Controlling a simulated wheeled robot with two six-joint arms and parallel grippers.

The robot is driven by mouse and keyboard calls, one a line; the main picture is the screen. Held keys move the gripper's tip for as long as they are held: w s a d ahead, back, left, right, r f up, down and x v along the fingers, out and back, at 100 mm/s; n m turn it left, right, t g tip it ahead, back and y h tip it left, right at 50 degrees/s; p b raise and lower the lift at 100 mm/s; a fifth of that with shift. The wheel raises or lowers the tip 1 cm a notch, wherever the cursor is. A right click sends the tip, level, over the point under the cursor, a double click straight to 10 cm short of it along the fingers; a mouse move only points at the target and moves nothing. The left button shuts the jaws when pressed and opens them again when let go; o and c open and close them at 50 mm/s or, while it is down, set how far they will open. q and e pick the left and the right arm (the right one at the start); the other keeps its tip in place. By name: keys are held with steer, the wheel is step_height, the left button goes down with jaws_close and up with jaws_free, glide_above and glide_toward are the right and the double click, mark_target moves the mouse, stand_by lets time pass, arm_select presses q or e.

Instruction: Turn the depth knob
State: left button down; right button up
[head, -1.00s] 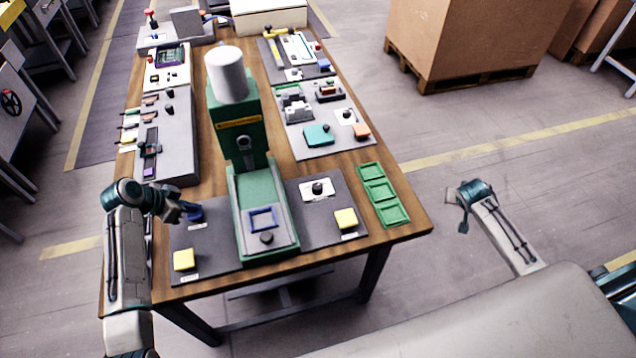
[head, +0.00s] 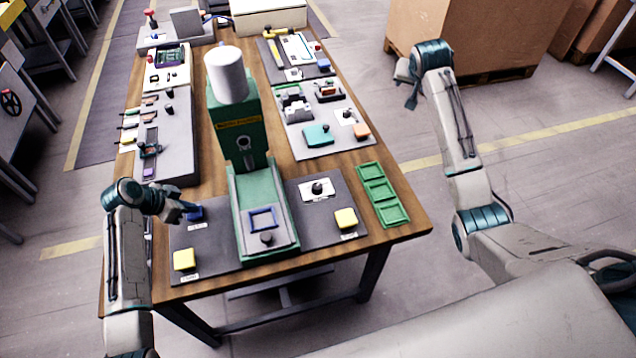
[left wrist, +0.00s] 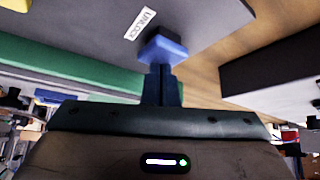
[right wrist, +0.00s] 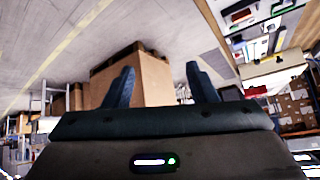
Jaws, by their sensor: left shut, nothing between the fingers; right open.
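A black knob (head: 317,188) sits on a white plate on the grey panel right of the green press (head: 236,136). Another dark knob (head: 267,237) is at the front of the press base. I cannot read which one is the depth knob. My left gripper (head: 187,208) is shut and empty at a blue button (head: 196,214) on the left panel. In the left wrist view its fingertips (left wrist: 161,72) are at the blue button (left wrist: 162,48), beside a label that seems to read UNLOCK; contact is unclear. My right gripper (head: 409,97) is open and empty, raised right of the table.
Yellow buttons stand on the left panel (head: 184,260) and right panel (head: 346,219). A green three-part tray (head: 368,170) lies at the table's right edge. More panels fill the back. A large carton (head: 480,35) stands on the floor behind my right arm.

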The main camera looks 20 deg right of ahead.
steer(key=s+a+f+g+y, duration=0.1)
steer(key=s+a+f+g, duration=0.1)
steer(key=a+f, duration=0.35)
steer(key=s+a+f+g+y, duration=0.1)
steer(key=a+f, duration=0.1)
steer(key=a, duration=0.7)
steer(key=g+y, duration=0.2)
steer(key=g, duration=0.2)
glide_toward(318, 186)
steer(key=f, duration=0.9)
steer(key=shift+w+a, duration=0.15)
steer(key=shift+a, duration=0.05)
